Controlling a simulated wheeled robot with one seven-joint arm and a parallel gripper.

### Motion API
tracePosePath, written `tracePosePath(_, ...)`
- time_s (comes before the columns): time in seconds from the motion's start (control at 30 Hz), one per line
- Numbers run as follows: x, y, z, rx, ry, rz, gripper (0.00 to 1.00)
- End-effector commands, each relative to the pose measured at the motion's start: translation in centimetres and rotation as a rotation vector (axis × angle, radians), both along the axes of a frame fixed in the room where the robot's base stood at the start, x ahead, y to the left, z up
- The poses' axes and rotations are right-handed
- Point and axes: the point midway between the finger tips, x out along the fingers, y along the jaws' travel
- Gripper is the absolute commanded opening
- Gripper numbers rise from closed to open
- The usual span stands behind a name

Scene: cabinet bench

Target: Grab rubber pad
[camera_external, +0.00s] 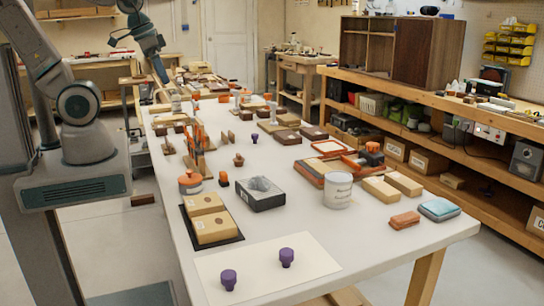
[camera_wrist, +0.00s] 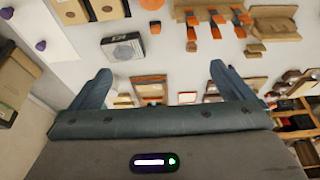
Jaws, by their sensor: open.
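No item is clearly marked as the rubber pad, and I cannot tell which one it is. Flat pad-like candidates in the external view are a reddish-orange block (camera_external: 405,220) and a blue-topped grey pad (camera_external: 438,208) at the table's right front corner. A thin black mat (camera_external: 222,241) lies under tan boxes at the left edge. My gripper (camera_wrist: 161,72) is open and empty, its fingers wide apart in the wrist view.
The long white table (camera_external: 345,235) holds a grey box (camera_external: 260,195), which also shows in the wrist view (camera_wrist: 123,46). A white can (camera_external: 338,190), orange clamps (camera_external: 197,145) and purple knobs (camera_external: 287,257) stand around. Wooden shelves (camera_external: 450,105) run along the right.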

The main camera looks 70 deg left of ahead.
Motion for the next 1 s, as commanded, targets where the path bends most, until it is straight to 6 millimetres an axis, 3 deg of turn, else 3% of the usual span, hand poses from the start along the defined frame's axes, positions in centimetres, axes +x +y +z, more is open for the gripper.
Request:
tracePosePath(0.13, -0.2, 0.0, -0.1, 0.001, -0.004, 0.000, 0.97)
tracePosePath(0.3, -0.2, 0.0, -0.1, 0.001, -0.003, 0.000, 0.54)
tracePosePath(0.67, 0.2, -0.1, -0.2, -0.014, 0.004, 0.019, 0.53)
tracePosePath(0.87, 3.0, -0.7, -2.0, -0.130, 0.074, 0.199, 0.53)
tracePosePath(1.0, 5.9, -1.4, -4.4, -0.223, 0.148, 0.413, 0.53)
